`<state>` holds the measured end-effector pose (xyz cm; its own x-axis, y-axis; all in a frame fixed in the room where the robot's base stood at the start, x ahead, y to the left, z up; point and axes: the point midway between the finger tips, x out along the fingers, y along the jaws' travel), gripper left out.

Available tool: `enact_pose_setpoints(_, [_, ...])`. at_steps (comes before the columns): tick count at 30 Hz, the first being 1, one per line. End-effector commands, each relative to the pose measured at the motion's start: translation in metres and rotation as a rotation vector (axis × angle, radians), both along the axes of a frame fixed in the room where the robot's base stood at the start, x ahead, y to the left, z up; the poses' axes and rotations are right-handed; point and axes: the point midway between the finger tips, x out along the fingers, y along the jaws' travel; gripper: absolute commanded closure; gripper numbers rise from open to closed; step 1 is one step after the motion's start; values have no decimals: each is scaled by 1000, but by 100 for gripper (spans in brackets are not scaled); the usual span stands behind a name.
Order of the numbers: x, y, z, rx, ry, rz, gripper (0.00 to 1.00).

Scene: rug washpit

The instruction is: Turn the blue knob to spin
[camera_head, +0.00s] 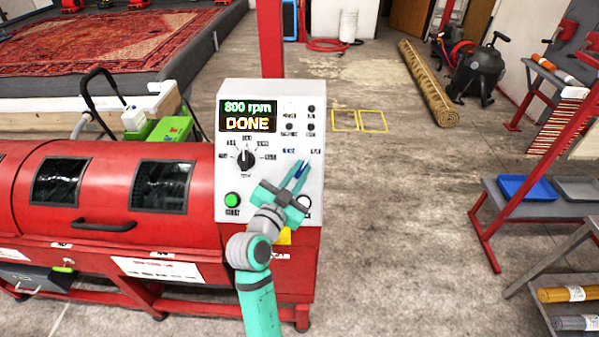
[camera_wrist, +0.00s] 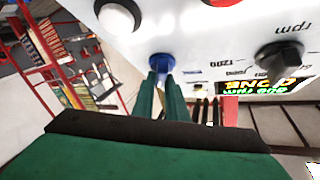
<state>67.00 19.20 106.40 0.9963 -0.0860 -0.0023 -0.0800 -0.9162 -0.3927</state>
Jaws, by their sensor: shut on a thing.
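The blue knob (camera_wrist: 160,62) sits on the white control panel (camera_head: 265,95) of a red machine. In the wrist view my gripper (camera_wrist: 166,82) reaches up to the knob with its two green fingers close together, shut on it. The fingers cover part of the knob, so its pointer cannot be read. In the head view my gripper (camera_head: 299,175) is at the lower right of the panel, and only a sliver of blue shows between the fingers. The panel display (camera_head: 248,115) reads 800 rpm and DONE.
A black rpm knob (camera_head: 246,159) and a green start button (camera_head: 232,200) lie left of my gripper. A white button (camera_head: 304,202) is just below it. The red drum (camera_head: 110,185) extends left. A shelf with a blue tray (camera_head: 526,188) stands right; the floor between is clear.

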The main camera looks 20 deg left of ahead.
Motion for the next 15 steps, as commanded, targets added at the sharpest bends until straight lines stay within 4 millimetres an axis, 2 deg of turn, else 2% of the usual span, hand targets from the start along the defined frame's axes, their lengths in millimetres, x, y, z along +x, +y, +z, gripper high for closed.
enact_pose_setpoints(8, [0, 3, -3, 2, 6, 5, 100])
enact_pose_setpoints(9, [0, 3, -3, 1, 7, 5, 85])
enact_pose_setpoints(11, [0, 2, -3, 1, 7, 4, 71])
enact_pose_setpoints(15, [0, 1, -3, 1, 6, 3, 69])
